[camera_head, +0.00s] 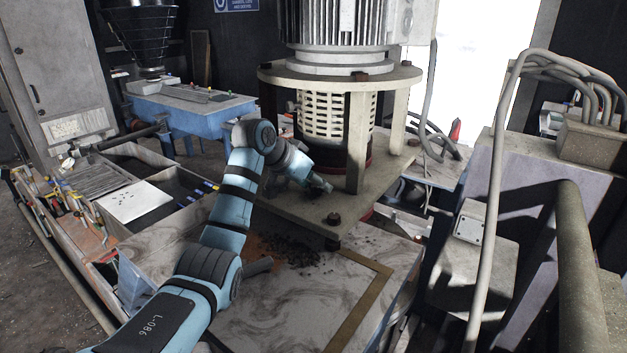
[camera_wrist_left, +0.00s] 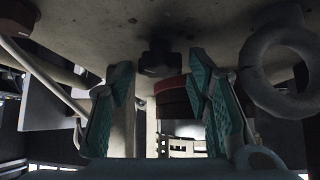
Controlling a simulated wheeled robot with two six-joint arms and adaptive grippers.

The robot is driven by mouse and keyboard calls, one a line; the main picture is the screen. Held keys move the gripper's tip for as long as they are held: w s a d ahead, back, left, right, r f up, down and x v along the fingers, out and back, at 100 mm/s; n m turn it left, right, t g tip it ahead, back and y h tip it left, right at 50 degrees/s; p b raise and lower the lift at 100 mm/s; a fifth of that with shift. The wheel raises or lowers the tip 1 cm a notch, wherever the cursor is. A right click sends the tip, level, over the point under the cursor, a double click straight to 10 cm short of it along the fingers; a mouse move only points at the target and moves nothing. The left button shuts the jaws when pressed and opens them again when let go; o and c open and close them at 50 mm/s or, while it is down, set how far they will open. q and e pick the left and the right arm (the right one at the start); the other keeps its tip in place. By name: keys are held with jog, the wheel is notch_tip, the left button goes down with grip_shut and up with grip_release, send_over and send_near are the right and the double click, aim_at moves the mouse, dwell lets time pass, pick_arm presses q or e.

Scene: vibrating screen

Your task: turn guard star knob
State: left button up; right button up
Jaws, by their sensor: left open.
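My left gripper (camera_head: 318,183) is above the lower cream plate (camera_head: 290,208), beside the front post under the motor. In the left wrist view its two teal fingers (camera_wrist_left: 160,82) are apart, with nothing held between them. A dark lobed knob (camera_wrist_left: 160,58) shows between and beyond the fingertips, against the pale plate (camera_wrist_left: 110,28). It looks like the star knob; I cannot tell if a finger touches it. In the head view I cannot make the knob out for sure near the gripper. The slotted cream guard (camera_head: 318,112) stands behind the gripper. My right gripper is not in view.
A thick front post (camera_head: 358,145) stands just right of the gripper. A dark bolt (camera_head: 333,218) sits on the plate's front corner. A grey ring (camera_wrist_left: 283,65) is close to the right finger. Dark grains lie on the marbled deck (camera_head: 270,310).

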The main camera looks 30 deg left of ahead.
pick_arm(q)
jog(key=shift+c, duration=0.6)
jog(key=c, duration=0.8)
jog(key=shift+o, duration=0.2)
jog(key=shift+n+y, duration=0.3)
jog(key=shift+n, duration=0.1)
jog(key=n+y, duration=0.2)
jog(key=n, duration=0.1)
jog(key=shift+d+y, duration=0.35)
jog(key=shift+y, duration=0.05)
jog(key=n+y, duration=0.1)
jog(key=n, duration=0.1)
jog(key=n+y, duration=0.1)
jog(key=n, duration=0.1)
jog(key=shift+d+y, duration=0.2)
jog(key=shift+y, duration=0.2)
jog(key=n+g+y, duration=0.1)
jog(key=n, duration=0.1)
jog(key=n+g+y, duration=0.1)
jog(key=n, duration=0.1)
jog(key=shift+w+d+r+y, duration=0.1)
jog(key=shift+w+d+y, duration=0.1)
jog(key=shift+y, duration=0.1)
jog(key=shift+w+n+g+y, duration=0.15)
jog(key=shift+n+g+y, duration=0.7)
jog(key=shift+n, duration=0.65)
